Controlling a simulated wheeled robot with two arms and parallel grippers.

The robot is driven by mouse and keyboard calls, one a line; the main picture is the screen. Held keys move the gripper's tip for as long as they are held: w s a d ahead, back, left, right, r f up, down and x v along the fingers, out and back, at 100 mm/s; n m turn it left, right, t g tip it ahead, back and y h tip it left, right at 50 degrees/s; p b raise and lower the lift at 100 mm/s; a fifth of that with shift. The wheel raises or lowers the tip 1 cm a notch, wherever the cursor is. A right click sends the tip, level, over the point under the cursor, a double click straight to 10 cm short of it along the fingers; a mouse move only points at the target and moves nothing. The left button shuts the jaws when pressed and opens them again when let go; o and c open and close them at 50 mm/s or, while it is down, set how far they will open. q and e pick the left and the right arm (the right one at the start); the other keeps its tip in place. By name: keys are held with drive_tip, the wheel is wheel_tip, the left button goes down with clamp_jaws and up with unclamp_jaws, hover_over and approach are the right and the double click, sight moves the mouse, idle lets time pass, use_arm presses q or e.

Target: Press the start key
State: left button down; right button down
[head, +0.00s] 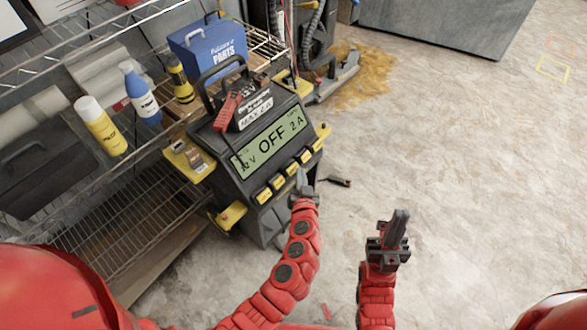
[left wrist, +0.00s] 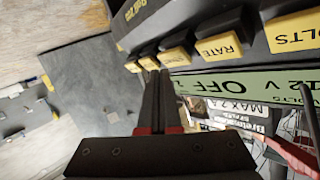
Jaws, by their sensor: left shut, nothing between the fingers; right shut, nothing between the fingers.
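The battery charger (head: 225,160) stands on the floor beside the rack, its green display (head: 270,142) reading "12 V OFF 2 A". A row of yellow keys (head: 279,183) runs below the display. In the left wrist view I read a VOLTS key (left wrist: 292,32) and a RATE key (left wrist: 217,47). Labels on the other keys (left wrist: 174,56) are too small to read, so I cannot tell which is start. My left gripper (head: 301,176) is shut and empty, its tips (left wrist: 160,75) close to the middle-to-far keys; contact is unclear. My right gripper (head: 400,217) is shut and empty above open floor.
A wire rack (head: 110,215) with a blue parts box (head: 208,45), bottles (head: 140,92) and a dark case (head: 45,165) stands left. A yellowish stain (head: 365,80) marks the floor behind. The floor at right is clear.

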use_arm(q)
drive_tip(key=shift+f, duration=0.1)
idle(0.7)
drive_tip(key=shift+w+a+f+b, duration=0.1)
drive_tip(key=shift+w+a+b, duration=0.15)
drive_tip(key=shift+b, duration=0.2)
drive_tip(key=shift+w+a+f+b, duration=0.2)
drive_tip(key=shift+a+f+b, duration=0.05)
drive_tip(key=shift+a+b, duration=0.1)
idle(0.6)
idle(0.4)
drive_tip(key=shift+s+d+r, duration=0.45)
drive_tip(key=shift+d, duration=0.15)
drive_tip(key=shift+s+d+r+b, duration=0.3)
drive_tip(key=shift+s+d+r, duration=0.4)
drive_tip(key=shift+d, duration=0.15)
drive_tip(key=shift+s+d+r+b, duration=0.25)
drive_tip(key=shift+s+d+r, duration=0.35)
drive_tip(key=shift+d, duration=0.25)
